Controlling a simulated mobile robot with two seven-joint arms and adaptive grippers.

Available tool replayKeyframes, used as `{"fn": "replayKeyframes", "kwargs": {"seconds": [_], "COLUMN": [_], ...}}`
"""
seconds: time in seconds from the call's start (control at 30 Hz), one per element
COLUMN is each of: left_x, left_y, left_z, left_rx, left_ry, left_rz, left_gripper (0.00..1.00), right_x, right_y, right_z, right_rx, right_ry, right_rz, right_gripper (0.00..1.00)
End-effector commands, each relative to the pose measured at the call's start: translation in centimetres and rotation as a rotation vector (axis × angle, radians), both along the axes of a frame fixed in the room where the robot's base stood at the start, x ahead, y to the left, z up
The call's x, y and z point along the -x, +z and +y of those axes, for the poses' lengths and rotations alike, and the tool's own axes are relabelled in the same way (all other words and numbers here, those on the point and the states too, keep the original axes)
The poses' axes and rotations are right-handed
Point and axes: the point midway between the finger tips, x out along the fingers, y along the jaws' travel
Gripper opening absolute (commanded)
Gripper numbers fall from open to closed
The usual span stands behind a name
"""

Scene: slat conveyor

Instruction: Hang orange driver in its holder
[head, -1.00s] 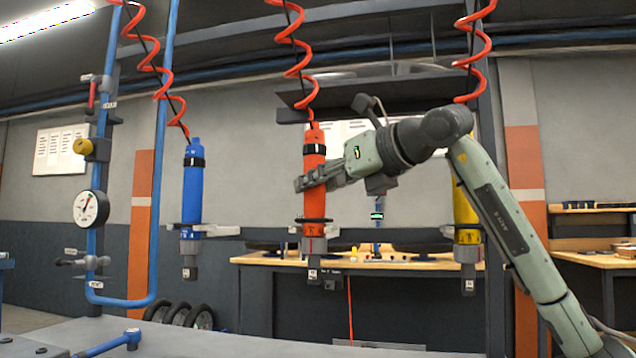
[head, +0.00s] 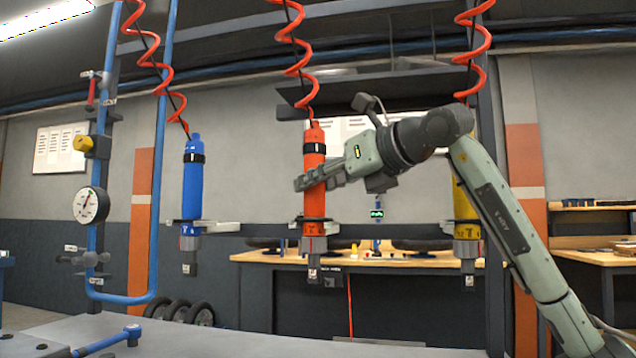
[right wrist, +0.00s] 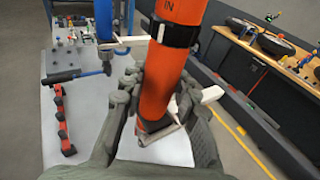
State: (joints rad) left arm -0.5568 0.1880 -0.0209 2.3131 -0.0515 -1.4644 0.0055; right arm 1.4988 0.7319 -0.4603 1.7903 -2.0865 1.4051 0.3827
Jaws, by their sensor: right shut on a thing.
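The orange driver (head: 314,205) hangs upright below a red coiled hose. My right gripper (head: 321,179) is shut around its body, above a dark ring at its lower part. In the right wrist view the orange driver (right wrist: 167,75) stands between the fingers (right wrist: 160,112). A pale holder arm (right wrist: 211,95) shows beside its lower end in that view. In the head view the driver's lower part is level with the neighbouring holders; I cannot tell whether it rests in its own holder. My left gripper is not in view.
A blue driver (head: 192,190) hangs in its holder (head: 218,227) to the left. A yellow driver (head: 465,215) hangs to the right, partly behind my arm. A grey table surface (head: 230,338) lies below, with a blue-handled tool (head: 105,343). A pressure gauge (head: 90,205) stands at the left.

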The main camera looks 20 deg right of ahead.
Motion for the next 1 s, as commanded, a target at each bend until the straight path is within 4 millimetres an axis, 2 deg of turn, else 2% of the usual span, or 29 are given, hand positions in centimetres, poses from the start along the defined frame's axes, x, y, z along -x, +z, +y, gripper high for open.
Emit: {"fn": "replayKeyframes", "kwargs": {"seconds": [0.2,0.23,0.4,0.77,0.87,1.0], "left_x": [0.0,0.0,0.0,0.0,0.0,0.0], "left_y": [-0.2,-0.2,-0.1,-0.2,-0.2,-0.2], "left_z": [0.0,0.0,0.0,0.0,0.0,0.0], "left_rx": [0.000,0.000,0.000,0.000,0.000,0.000], "left_ry": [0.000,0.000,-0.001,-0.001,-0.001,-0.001], "left_rz": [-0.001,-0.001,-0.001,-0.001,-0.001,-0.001], "left_gripper": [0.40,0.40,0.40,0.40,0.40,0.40], "right_x": [0.1,0.1,0.1,0.3,1.3,3.8], "right_y": [-0.1,0.0,-0.1,-0.2,0.1,0.7], "right_z": [0.0,0.0,0.0,-0.1,-0.6,-1.7], "right_rx": [-0.002,-0.002,-0.001,0.001,0.002,0.001], "right_ry": [0.000,0.000,0.000,-0.001,-0.002,-0.003], "right_rz": [-0.005,-0.005,-0.004,0.002,-0.002,-0.004], "right_gripper": [0.00,0.32,0.53,0.54,0.54,0.54]}}
